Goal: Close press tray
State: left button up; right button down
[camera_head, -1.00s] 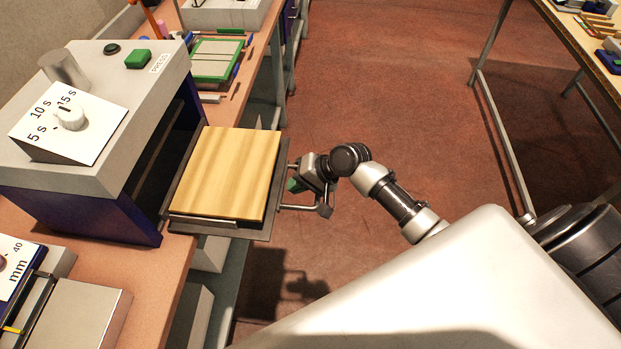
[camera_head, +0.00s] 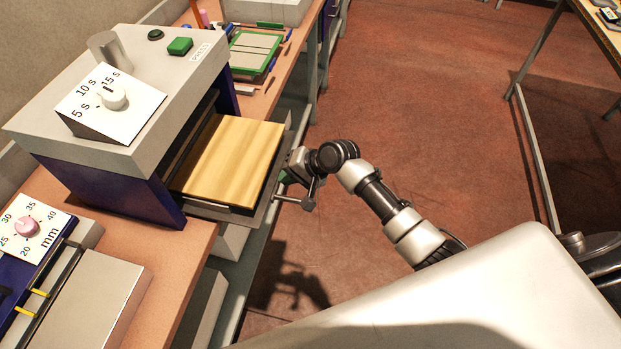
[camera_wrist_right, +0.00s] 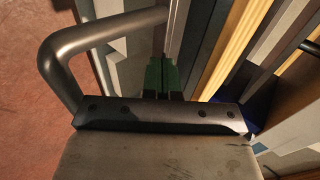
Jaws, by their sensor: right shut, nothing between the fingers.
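The press (camera_head: 110,95) is a grey and dark blue machine on the workbench, open at its right side. Its dark tray (camera_head: 262,210) sticks partly out of the opening and carries a flat wooden board (camera_head: 235,162). The inner end of the tray is hidden inside the press. My right gripper (camera_head: 296,178) is at the tray's outer edge, beside its bar handle (camera_head: 307,198). In the right wrist view the green fingertips (camera_wrist_right: 161,76) are together with nothing between them, close to the curved handle (camera_wrist_right: 62,60). My left gripper is out of view.
A green-framed panel (camera_head: 255,52) lies on the bench behind the press. A device with a pink dial (camera_head: 27,226) stands in front of it. Open red floor (camera_head: 430,110) lies right of the bench, with another table (camera_head: 590,35) beyond.

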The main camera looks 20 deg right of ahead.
jog(key=w+a+b, duration=0.1)
jog(key=w+a, duration=0.1)
jog(key=a, duration=0.2)
jog(key=w+a+b, duration=0.1)
jog(key=w+a, duration=0.2)
jog(key=a, duration=0.1)
jog(key=w+a+b, duration=0.2)
jog(key=w+a, duration=0.1)
jog(key=a, duration=0.1)
jog(key=shift+w+a+f, duration=0.15)
jog(key=shift+w+a, duration=0.1)
jog(key=shift+a, duration=0.15)
jog(key=shift+w+a, duration=0.45)
jog(key=shift+a, duration=0.2)
